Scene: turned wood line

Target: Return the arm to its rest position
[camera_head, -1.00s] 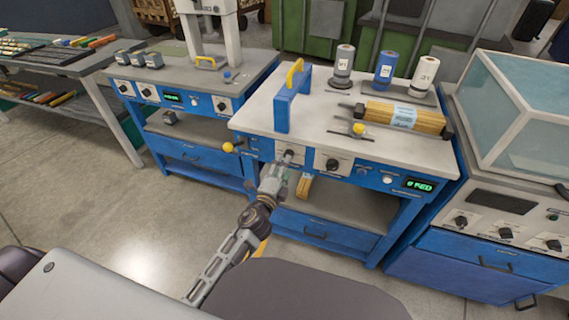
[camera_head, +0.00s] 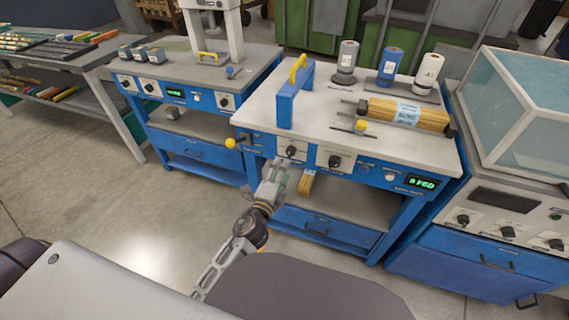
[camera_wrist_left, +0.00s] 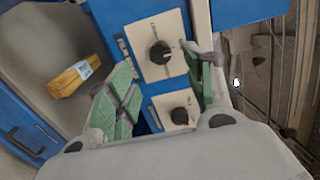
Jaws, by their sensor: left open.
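My left gripper (camera_head: 285,170) is in front of the blue bench's control panel in the head view, just below a black knob (camera_head: 291,152). In the left wrist view the green finger pads of the left gripper (camera_wrist_left: 163,98) stand wide apart with nothing between them. Beyond the pads are two black knobs on white plates, one at the upper middle (camera_wrist_left: 160,52) and one lower (camera_wrist_left: 180,115). The gripper looks apart from the knobs. The right gripper is not in view.
The blue bench (camera_head: 262,105) carries a blue block with a yellow handle (camera_head: 295,95), a wood bundle (camera_head: 385,112) and three canisters. A wood piece (camera_head: 306,181) lies on its lower shelf. A glass-topped machine (camera_head: 515,110) stands at the right. The floor at left is clear.

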